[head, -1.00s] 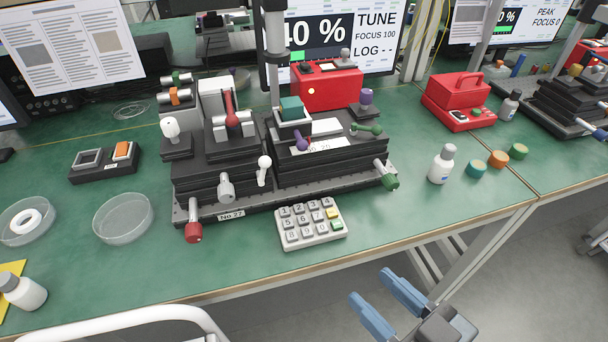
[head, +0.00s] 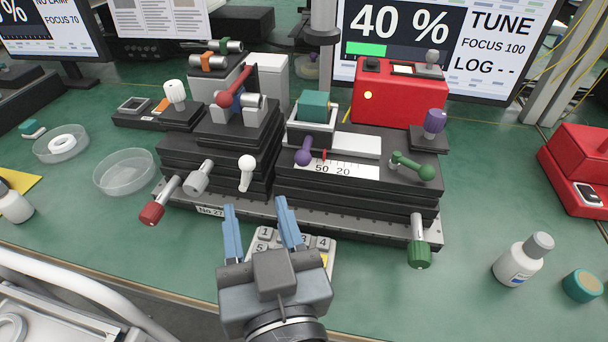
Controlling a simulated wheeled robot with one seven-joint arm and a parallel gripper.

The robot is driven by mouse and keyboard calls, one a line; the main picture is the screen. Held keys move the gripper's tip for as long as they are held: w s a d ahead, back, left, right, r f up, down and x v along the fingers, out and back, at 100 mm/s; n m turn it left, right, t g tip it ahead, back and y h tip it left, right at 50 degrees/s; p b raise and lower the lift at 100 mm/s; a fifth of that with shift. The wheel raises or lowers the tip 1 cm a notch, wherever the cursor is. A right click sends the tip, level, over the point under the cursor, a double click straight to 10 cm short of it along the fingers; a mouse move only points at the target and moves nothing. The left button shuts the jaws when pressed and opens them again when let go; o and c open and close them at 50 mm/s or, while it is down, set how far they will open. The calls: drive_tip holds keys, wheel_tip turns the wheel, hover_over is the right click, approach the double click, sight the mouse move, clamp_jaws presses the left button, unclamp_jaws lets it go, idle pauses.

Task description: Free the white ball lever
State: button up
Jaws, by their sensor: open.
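The white ball lever (head: 246,172) is on the front of the left black stage stack (head: 180,165), its round white ball at the top and its short white arm pointing down. It lies between the grey knob (head: 199,177) and the right stack. My gripper (head: 257,206) is open and empty, its two blue fingers pointing away from me toward the stack. The fingertips are a little below and in front of the lever in the picture and appear apart from it. How far above the table they are I cannot tell.
A keypad (head: 322,247) is partly hidden behind my gripper. A red-ended knob (head: 153,212), purple lever (head: 303,156), green lever (head: 412,166) and green knob (head: 419,252) surround the stage. A white bottle (head: 522,262) stands at right. The monitor (head: 430,45) reads 40 %.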

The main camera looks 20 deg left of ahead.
sight(249, 170)
drive_tip(key=x, duration=0.7)
drive_tip(key=shift+w+a, duration=0.15)
drive_tip(key=shift+w, duration=0.15)
clamp_jaws()
